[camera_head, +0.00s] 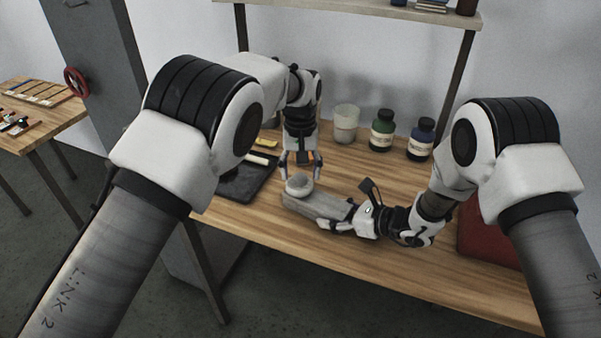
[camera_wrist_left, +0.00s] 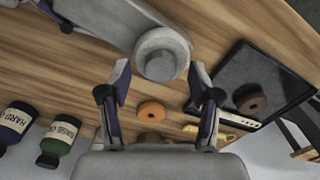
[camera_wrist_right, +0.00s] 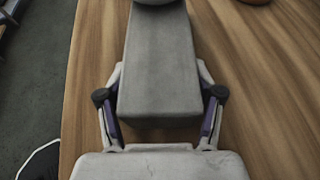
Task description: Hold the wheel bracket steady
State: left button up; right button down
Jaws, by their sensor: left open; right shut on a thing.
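The wheel bracket looks like a long grey block (camera_head: 317,207) lying on the wooden bench, with a round grey wheel (camera_head: 299,185) at its left end. My right gripper (camera_head: 338,222) is shut on the block's near end; in the right wrist view its fingers (camera_wrist_right: 160,115) press both sides of the block (camera_wrist_right: 160,65). My left gripper (camera_head: 301,168) is open and points down just above the wheel. In the left wrist view its fingers (camera_wrist_left: 160,90) are spread, with the round wheel (camera_wrist_left: 162,53) ahead of them and apart from them.
A black tray (camera_head: 262,183) with a brown ring (camera_wrist_left: 250,99) lies beside the bracket. An orange ring (camera_wrist_left: 151,111) is on the bench. A cup (camera_head: 346,124), a green bottle (camera_head: 382,131) and a blue bottle (camera_head: 421,139) stand behind. A red case (camera_head: 485,236) is at right.

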pick_arm(q)
notch_tip(320, 180, up, 11)
jog(key=shift+s, duration=0.15)
pick_arm(e)
jog(key=shift+f, duration=0.15)
pick_arm(q)
jog(key=shift+r, duration=0.1)
pick_arm(e)
jog(key=shift+c, duration=1.6)
grip_release()
jog(key=shift+o, duration=1.1)
jog(key=shift+w+a, duration=0.1)
jog(key=shift+w, duration=0.1)
jog(key=shift+s+d+r, duration=0.25)
jog(key=shift+d, duration=0.2)
jog(key=v, duration=1.1)
jog(key=shift+f, duration=0.1)
jog(key=shift+w, duration=0.1)
